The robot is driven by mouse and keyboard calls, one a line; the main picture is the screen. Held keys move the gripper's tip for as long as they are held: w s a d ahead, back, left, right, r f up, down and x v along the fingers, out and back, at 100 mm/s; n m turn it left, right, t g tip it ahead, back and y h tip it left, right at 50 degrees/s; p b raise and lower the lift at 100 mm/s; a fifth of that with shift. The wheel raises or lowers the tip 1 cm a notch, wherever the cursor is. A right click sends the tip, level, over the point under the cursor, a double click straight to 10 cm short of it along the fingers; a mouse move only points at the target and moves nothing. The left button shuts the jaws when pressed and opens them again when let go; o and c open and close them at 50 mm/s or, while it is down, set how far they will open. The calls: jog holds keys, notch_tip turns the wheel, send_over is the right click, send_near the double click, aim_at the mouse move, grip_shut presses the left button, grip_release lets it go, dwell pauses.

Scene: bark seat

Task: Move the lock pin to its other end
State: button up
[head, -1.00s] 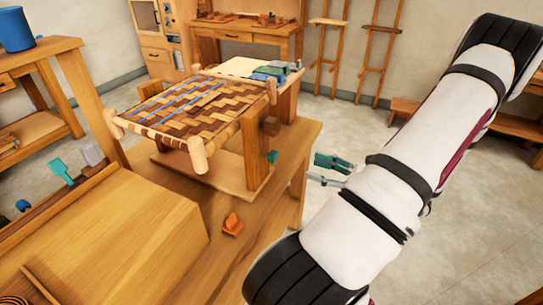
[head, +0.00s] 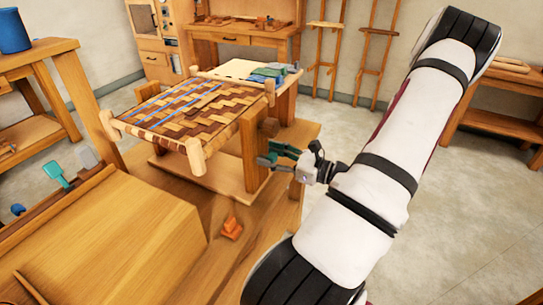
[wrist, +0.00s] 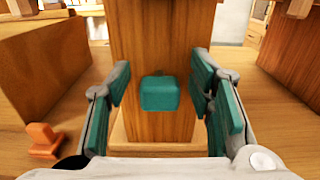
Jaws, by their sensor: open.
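A small teal block, which looks like the head of the lock pin (wrist: 160,93), sits on the front face of a wooden post (wrist: 150,35) of the seat stand. My gripper (head: 271,155) is open beside this post in the head view. In the wrist view, its teal-padded fingers stand left and right of the teal block, with gaps on both sides. The block is between them in the picture, and I see no contact. In the head view my gripper hides the block. The woven bark seat (head: 190,108) rests on top of the stand.
An orange piece (head: 231,228) lies on the bench and shows at left in the wrist view (wrist: 44,140). A large wooden block (head: 110,235) fills the near left.

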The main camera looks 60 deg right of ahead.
grip_shut()
jog(key=shift+s+d+p, duration=0.15)
jog(key=shift+s+p, duration=0.45)
jog(key=shift+s, duration=0.75)
grip_release()
jog(key=shift+s, duration=0.1)
jog(key=s, duration=1.2)
jog(key=shift+d, duration=0.4)
